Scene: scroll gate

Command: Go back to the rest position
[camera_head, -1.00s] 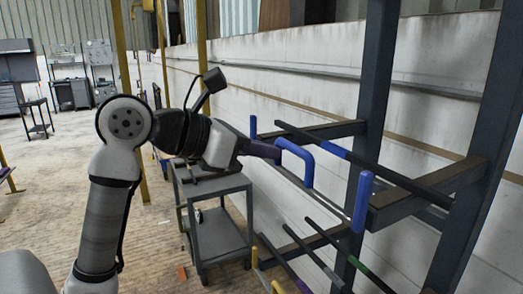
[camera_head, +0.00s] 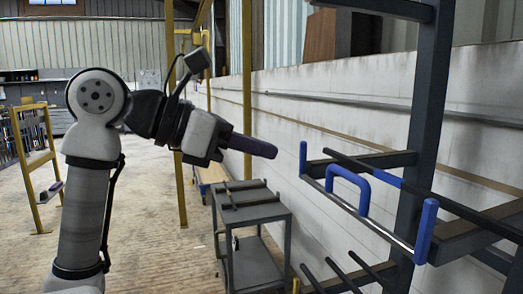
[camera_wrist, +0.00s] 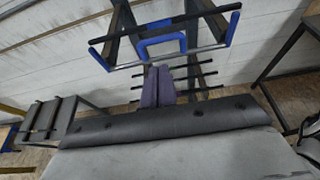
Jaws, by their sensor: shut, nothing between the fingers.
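My gripper (camera_head: 268,150) has purple fingers, closed together and empty, pointing right toward the rack in the head view. The scroll gate's blue handle (camera_head: 350,180) is a U-shaped grip on a thin metal bar (camera_head: 345,205) with blue end pieces (camera_head: 425,231). The handle stands right of and below my fingertips in the head view, with a clear gap between. In the wrist view my gripper (camera_wrist: 158,72) shows its two purple fingers side by side. The blue handle (camera_wrist: 162,42) lies beyond them, and I see no contact.
A dark steel rack (camera_head: 423,110) with several protruding rods stands at the right, before a pale wall (camera_head: 300,110). A grey cart (camera_head: 255,210) stands below my gripper. Yellow posts (camera_head: 247,90) rise behind. The wooden floor (camera_head: 150,220) at left is largely open.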

